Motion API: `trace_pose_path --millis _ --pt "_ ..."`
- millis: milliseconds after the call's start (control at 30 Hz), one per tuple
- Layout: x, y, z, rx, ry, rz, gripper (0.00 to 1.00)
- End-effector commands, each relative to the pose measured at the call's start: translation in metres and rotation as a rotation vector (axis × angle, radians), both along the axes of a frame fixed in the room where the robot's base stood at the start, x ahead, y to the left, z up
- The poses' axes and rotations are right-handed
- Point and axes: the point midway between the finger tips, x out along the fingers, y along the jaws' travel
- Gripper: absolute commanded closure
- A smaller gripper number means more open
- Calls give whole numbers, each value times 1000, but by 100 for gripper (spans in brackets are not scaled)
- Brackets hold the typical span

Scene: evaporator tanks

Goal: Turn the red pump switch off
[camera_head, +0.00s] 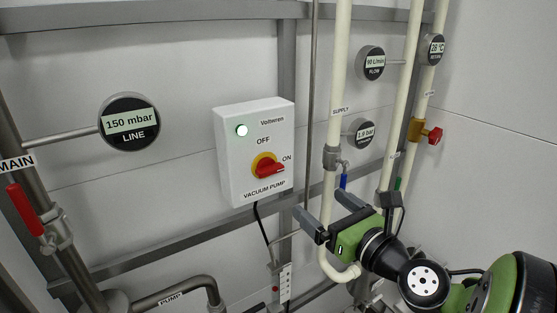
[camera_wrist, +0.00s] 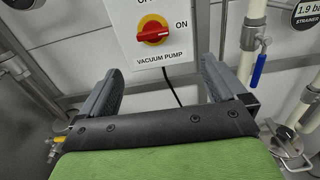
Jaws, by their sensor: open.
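The red pump switch (camera_head: 270,169) is a red rotary knob on a yellow disc, on the front of a white box (camera_head: 233,149) labelled VACUUM PUMP. OFF is printed above the knob and ON to its right. The knob's pointer end is toward ON. A green-white lamp (camera_head: 242,130) is lit at the box's upper left. My gripper (camera_head: 314,217) is open and empty, to the lower right of the box and apart from it. In the wrist view, the knob (camera_wrist: 153,31) is ahead, between and beyond the two fingers of my gripper (camera_wrist: 163,79).
A round LINE gauge (camera_head: 129,121) reads 150 mbar at left. A red-handled valve (camera_head: 25,209) is on the MAIN pipe. Cream supply pipes (camera_head: 338,80) with gauges stand right of the box. A black cable (camera_head: 258,219) hangs below the box. A grey rail (camera_head: 180,243) crosses below.

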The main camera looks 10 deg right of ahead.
Motion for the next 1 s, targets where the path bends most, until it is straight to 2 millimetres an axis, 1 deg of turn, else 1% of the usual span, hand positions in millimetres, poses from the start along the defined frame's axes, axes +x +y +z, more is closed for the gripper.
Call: trace_pose_path --millis 67,167,500,600,700,767,1000 --pt "9 5 -1 2 0 8 2" --pt "29 13 -1 -2 -1 13 2" --pt "111 40 0 -5 0 12 2" --pt "130 46 0 -5 -1 11 2" --pt "141 49 -1 -6 0 8 2" --pt "145 50 -2 -6 0 7 2" --pt "147 50 -3 -7 0 6 2"
